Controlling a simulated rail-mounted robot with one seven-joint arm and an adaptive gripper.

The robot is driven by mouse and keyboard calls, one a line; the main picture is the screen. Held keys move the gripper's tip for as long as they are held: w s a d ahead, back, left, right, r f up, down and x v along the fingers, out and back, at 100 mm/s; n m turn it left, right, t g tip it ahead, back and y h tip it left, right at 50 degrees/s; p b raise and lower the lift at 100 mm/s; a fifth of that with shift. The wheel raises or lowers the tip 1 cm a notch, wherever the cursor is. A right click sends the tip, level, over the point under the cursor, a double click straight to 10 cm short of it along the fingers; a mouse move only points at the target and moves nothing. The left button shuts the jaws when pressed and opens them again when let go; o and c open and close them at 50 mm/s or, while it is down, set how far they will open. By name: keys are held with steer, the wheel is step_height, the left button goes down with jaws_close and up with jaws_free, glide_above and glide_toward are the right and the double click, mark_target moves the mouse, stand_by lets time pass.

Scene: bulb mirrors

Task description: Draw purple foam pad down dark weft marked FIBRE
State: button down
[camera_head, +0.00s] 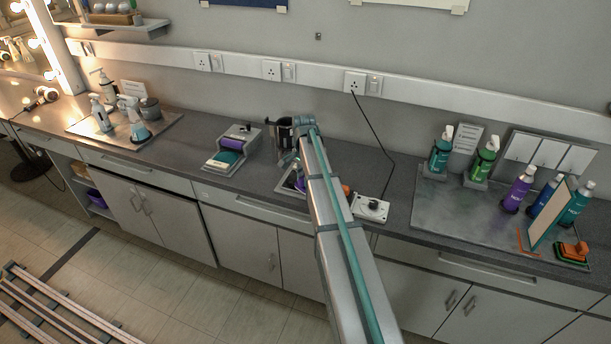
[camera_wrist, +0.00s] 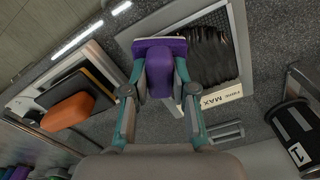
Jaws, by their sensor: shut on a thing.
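My gripper (camera_wrist: 160,76) is shut on the purple foam pad (camera_wrist: 160,62), with one teal finger on each side of it. The pad has a pale, flat face at its far end. In the wrist view the dark weft (camera_wrist: 212,55), a fan of black strands, lies just right of the pad on a pale-edged tray (camera_wrist: 242,35). I cannot tell whether pad and weft touch. In the head view my arm hides most of this; a bit of purple (camera_head: 300,185) shows beside it.
An orange pad (camera_wrist: 68,112) sits on another tray left of my gripper in the wrist view. A black cylinder marked 1 (camera_wrist: 296,140) stands at the right. A white switch box (camera_head: 371,208) and a purple-roller device (camera_head: 235,145) flank my arm on the counter.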

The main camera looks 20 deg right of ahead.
steer(key=shift+s+a, duration=0.25)
steer(key=shift+s, duration=0.05)
step_height(320, 180, up, 5)
steer(key=p, duration=0.3)
steer(key=w+d, duration=0.2)
steer(key=w+d+f, duration=0.1)
steer(key=w+d, duration=0.3)
steer(key=shift+f+b, duration=0.3)
steer(key=shift+f, duration=0.05)
steer(key=shift+s+a+f, duration=0.1)
steer(key=shift+s+f, duration=0.05)
steer(key=shift+f, duration=0.4)
steer(key=shift+f+b, duration=0.15)
steer(key=shift+b, duration=0.15)
steer(key=shift+s+a, duration=0.1)
steer(key=shift+a, duration=0.05)
